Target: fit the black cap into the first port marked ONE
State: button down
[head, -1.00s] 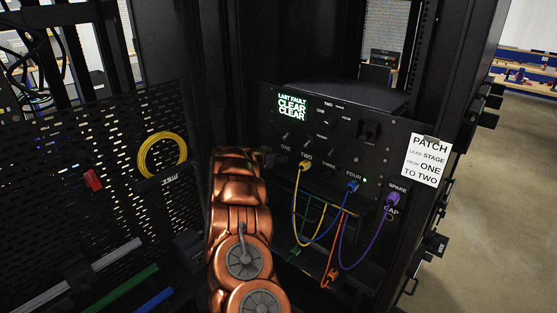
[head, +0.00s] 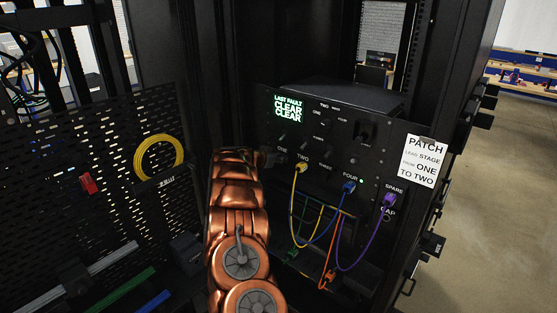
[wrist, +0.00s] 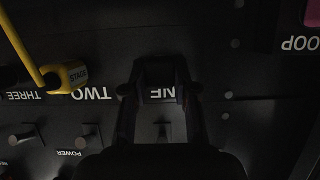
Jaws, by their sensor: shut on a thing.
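The black panel (head: 350,135) carries ports marked ONE, TWO, THREE and FOUR. In the wrist view, which shows the panel upside down, my gripper (wrist: 160,88) is shut on a dark block, the black cap (wrist: 158,72), at the label ONE (wrist: 163,94). The first letter is covered. The port itself is hidden behind the cap and fingers, so I cannot tell whether the cap is seated. In the head view my gripper (head: 272,158) is at the panel's left side, beside ONE, mostly hidden by my copper arm.
A yellow plug (wrist: 70,75) marked STAGE sits at TWO. Blue (head: 349,187) and purple (head: 389,199) plugs with hanging leads are to the right. A pegboard with a yellow cable coil (head: 159,156) stands left. A white PATCH sign (head: 422,160) hangs right.

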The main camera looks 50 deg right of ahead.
jog(key=c, duration=0.8)
grip_release()
jog(key=shift+d, duration=0.1)
jog(key=shift+v, duration=6.05)
jog(key=shift+f, duration=0.1)
